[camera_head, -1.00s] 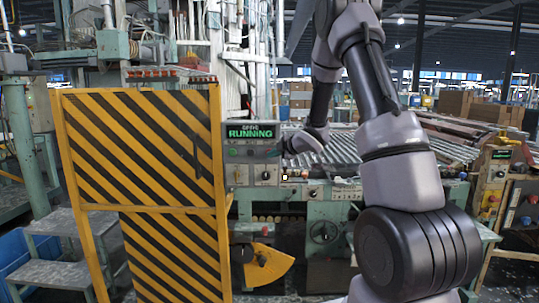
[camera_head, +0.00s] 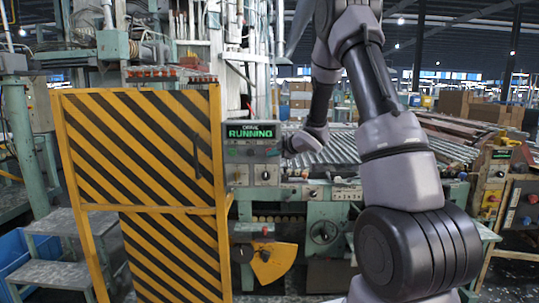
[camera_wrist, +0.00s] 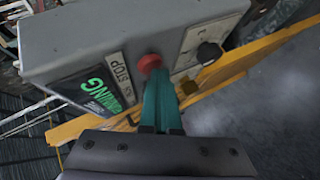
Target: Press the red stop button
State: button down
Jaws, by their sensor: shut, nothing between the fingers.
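The red stop button (camera_wrist: 149,63) sticks out of the face of a grey control box (camera_wrist: 75,45), beside a label reading STOP in the wrist view. My gripper (camera_wrist: 158,80) is shut and empty. Its teal fingertips are at the button's lower edge; I cannot tell whether they touch it or whether the button is pushed in. There my wrist is at the box's right side, and the red button cannot be made out.
A black knob (camera_wrist: 208,53) sits on the box right of the button. A yellow-and-black striped guard (camera_head: 140,190) stands left of the box. A roller conveyor (camera_head: 335,148) lies behind my arm. A second control post (camera_head: 492,185) stands at the right.

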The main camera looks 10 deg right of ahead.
jog(key=shift+s+a, duration=0.2)
jog(key=shift+s, duration=0.75)
jog(key=s, duration=0.2)
jog(key=s+a, duration=0.1)
jog(key=s, duration=0.1)
jog(key=shift+s+a, duration=0.15)
jog(key=shift+s, duration=0.15)
